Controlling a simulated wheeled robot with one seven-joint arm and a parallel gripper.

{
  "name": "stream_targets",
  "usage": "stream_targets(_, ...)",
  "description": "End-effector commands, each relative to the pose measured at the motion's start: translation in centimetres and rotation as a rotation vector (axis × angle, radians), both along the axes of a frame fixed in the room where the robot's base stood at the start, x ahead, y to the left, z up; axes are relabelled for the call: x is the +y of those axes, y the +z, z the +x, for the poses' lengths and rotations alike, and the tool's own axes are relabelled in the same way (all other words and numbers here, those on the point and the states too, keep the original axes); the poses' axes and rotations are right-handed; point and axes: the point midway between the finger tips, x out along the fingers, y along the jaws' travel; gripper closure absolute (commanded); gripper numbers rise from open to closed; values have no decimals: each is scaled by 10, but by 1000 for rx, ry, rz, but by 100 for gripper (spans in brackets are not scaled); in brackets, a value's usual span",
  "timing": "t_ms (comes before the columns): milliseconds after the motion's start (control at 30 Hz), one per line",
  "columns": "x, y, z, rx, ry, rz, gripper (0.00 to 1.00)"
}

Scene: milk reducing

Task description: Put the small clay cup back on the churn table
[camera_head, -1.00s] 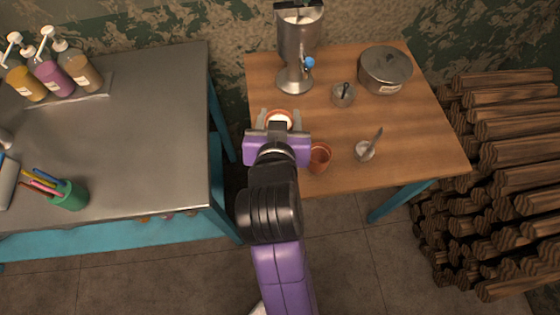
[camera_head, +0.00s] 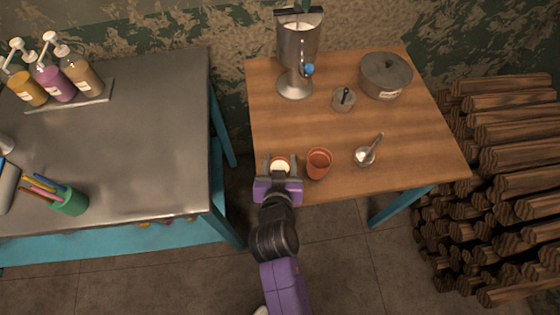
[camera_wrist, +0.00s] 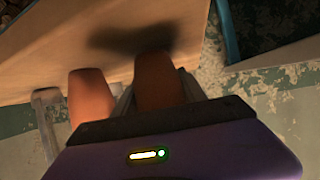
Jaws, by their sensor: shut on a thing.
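My gripper (camera_head: 280,170) is shut on the small clay cup (camera_head: 280,161), which has a brown-orange rim and pale, whitish contents. The cup is upright over the front left part of the wooden churn table (camera_head: 300,125). In the wrist view the held cup (camera_wrist: 155,80) sits between my fingers, with a dark shadow on the table beside its end. I cannot tell whether its base touches the tabletop. A second clay cup (camera_head: 318,163) stands on the table just right of my gripper; it also shows in the wrist view (camera_wrist: 90,98).
The metal churn (camera_head: 297,60) with a blue tap stands at the table's back left. A small lidded pot (camera_head: 343,99), a large pot (camera_head: 386,76) and a metal ladle (camera_head: 365,156) are also on it. Stacked logs (camera_head: 500,170) lie right; a steel counter (camera_head: 150,140) is left.

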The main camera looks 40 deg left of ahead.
Motion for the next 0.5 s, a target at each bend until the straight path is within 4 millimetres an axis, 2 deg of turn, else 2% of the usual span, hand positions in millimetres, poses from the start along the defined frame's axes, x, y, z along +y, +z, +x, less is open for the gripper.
stream_targets(433, 0, -8, 0, -2, 0, 2, 100)
stream_targets(467, 0, -7, 0, -2, 0, 1, 47)
stream_targets(500, 0, -7, 0, -2, 0, 1, 39)
